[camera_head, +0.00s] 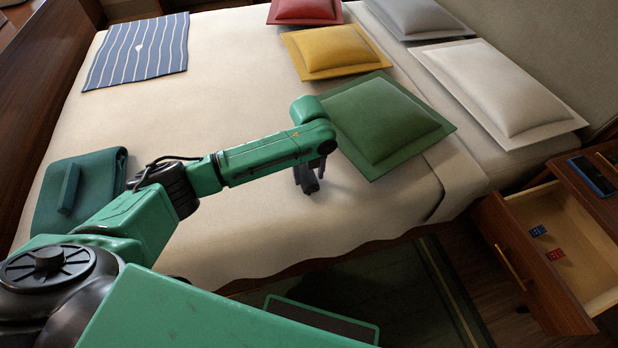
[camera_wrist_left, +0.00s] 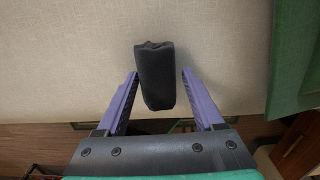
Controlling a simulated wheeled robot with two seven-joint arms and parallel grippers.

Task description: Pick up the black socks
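The black socks (camera_wrist_left: 156,78) are a dark rolled bundle on the cream bed cover in the left wrist view. My left gripper (camera_head: 308,186) points down at the bed, just left of the green pillow. Its purple-grey fingers (camera_wrist_left: 159,75) are open, one on each side of the socks. The left finger is close to the bundle, and a gap shows at the right finger. I cannot tell whether the fingertips are down at the height of the socks. In the head view I cannot tell the socks apart from the dark gripper. My right gripper is not in view.
The bed (camera_head: 240,60) holds a green pillow (camera_head: 385,118), a yellow pillow (camera_head: 332,48), a red pillow (camera_head: 305,10), a white pillow (camera_head: 500,90), a striped cloth (camera_head: 140,48) and a folded teal cloth (camera_head: 100,190). An open drawer (camera_head: 530,262) juts out at the right.

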